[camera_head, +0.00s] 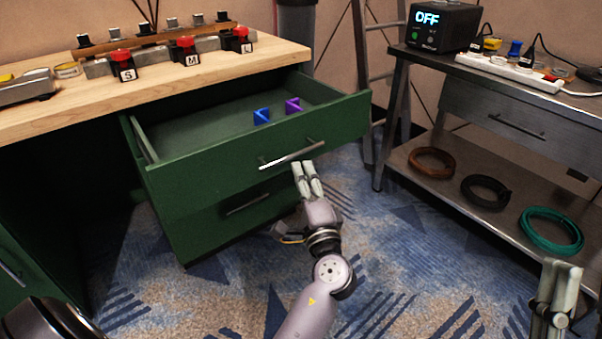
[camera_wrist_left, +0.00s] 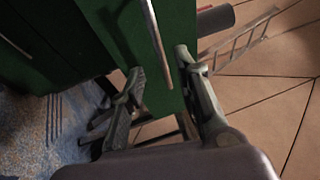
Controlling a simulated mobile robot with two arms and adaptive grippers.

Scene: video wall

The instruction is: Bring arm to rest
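My left gripper (camera_head: 304,165) is in front of the open top drawer (camera_head: 225,165) of a green cabinet, with its fingertips just below and in front of the silver handle (camera_head: 292,154). In the left wrist view my left gripper (camera_wrist_left: 158,62) has its two fingers apart. The handle (camera_wrist_left: 155,40) shows between them against the green drawer front (camera_wrist_left: 177,25), with no visible grip on it.
A blue piece (camera_head: 262,116) and a purple piece (camera_head: 293,105) lie in the drawer. Red-topped blocks stand on the wooden worktop (camera_head: 220,62). A metal bench (camera_head: 400,165) at right holds cable coils and a black box (camera_head: 442,27) reading OFF. Carpet between is clear.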

